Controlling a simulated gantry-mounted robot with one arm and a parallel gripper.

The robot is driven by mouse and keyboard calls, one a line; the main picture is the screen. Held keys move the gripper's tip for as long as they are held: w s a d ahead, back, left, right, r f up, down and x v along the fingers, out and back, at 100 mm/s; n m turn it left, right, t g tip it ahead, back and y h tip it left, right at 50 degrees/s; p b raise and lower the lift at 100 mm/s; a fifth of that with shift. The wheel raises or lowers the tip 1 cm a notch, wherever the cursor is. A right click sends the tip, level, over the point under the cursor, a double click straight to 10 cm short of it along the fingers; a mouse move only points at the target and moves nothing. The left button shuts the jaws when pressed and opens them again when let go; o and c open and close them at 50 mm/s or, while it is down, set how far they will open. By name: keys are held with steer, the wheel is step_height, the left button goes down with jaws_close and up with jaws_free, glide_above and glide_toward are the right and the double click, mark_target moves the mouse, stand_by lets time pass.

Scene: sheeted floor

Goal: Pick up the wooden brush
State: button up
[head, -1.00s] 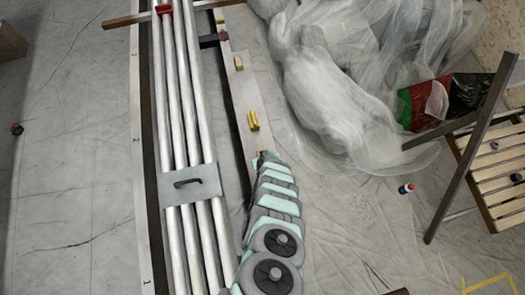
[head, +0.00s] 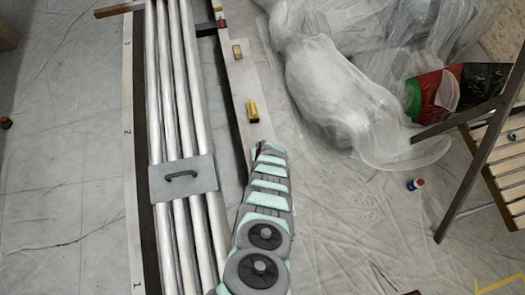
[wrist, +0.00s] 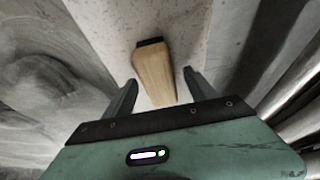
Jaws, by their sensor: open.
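In the wrist view, the wooden brush (wrist: 154,75) lies on a pale board (wrist: 118,18). It has a light wooden body and a dark end (wrist: 150,42) pointing away from my gripper. My gripper (wrist: 158,85) is open, with one dark finger on each side of the brush's near part. Gaps show between the fingers and the wood.
In the head view, a small wooden block (head: 237,51) and a yellow object (head: 253,111) sit on the board. Long metal tubes (head: 182,105) run along its left. Crumpled clear sheeting (head: 340,95) lies to the right. A slatted wooden chair (head: 508,150) stands at far right.

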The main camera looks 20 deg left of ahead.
steer(key=shift+w, duration=0.1)
steer(key=shift+f, duration=0.25)
stand_by(0.4)
jaws_close()
stand_by(0.8)
